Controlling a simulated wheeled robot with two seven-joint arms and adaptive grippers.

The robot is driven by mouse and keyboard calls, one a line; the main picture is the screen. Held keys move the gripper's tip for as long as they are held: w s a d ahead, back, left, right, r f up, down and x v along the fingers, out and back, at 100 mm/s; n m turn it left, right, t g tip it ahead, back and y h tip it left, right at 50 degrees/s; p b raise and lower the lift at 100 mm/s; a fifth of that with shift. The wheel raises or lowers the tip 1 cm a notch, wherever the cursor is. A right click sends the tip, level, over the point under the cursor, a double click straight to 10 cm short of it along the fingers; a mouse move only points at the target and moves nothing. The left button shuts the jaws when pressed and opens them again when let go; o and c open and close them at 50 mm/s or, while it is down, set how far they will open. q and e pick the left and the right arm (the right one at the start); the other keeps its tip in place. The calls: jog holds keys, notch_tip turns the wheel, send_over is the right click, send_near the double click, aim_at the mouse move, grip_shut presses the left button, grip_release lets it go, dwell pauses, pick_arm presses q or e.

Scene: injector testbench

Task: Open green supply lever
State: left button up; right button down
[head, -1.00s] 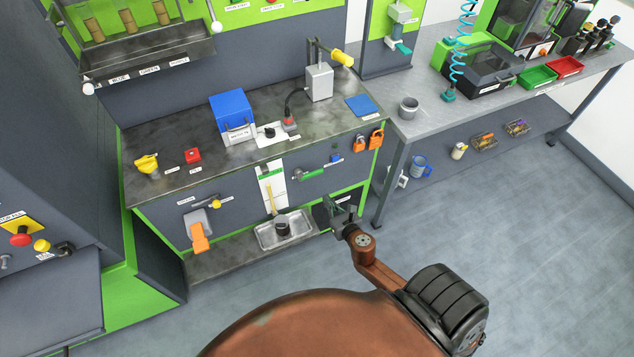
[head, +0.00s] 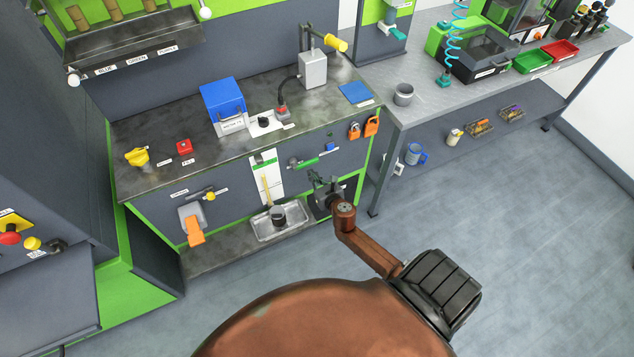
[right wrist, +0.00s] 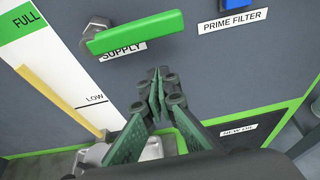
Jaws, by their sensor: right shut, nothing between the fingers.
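The green supply lever (head: 306,162) is on the dark front panel of the bench, right of the white level gauge. In the right wrist view the green lever (right wrist: 138,32) lies nearly level, pointing right from its metal pivot, with the SUPPLY label just beneath it. My right gripper (head: 322,180) is in front of the panel, below and slightly right of the lever. In the right wrist view its green fingers (right wrist: 158,85) are together and empty, apart from the lever and below it. My left gripper is not in view.
The white gauge (head: 269,184) and a metal tray (head: 265,235) are left of my right gripper. A blue prime filter knob (head: 331,147) is right of the lever. Orange padlocks (head: 371,126) hang near the bench's right end. The floor (head: 480,220) at right is clear.

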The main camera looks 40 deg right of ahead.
aim_at(306, 163)
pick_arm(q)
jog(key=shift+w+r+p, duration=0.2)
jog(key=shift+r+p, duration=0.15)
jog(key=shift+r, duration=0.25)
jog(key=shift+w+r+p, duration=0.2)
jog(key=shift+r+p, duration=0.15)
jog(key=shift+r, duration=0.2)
pick_arm(e)
notch_tip(306, 163, up, 4)
jog(key=shift+s+f, duration=0.1)
jog(key=shift+f, duration=0.05)
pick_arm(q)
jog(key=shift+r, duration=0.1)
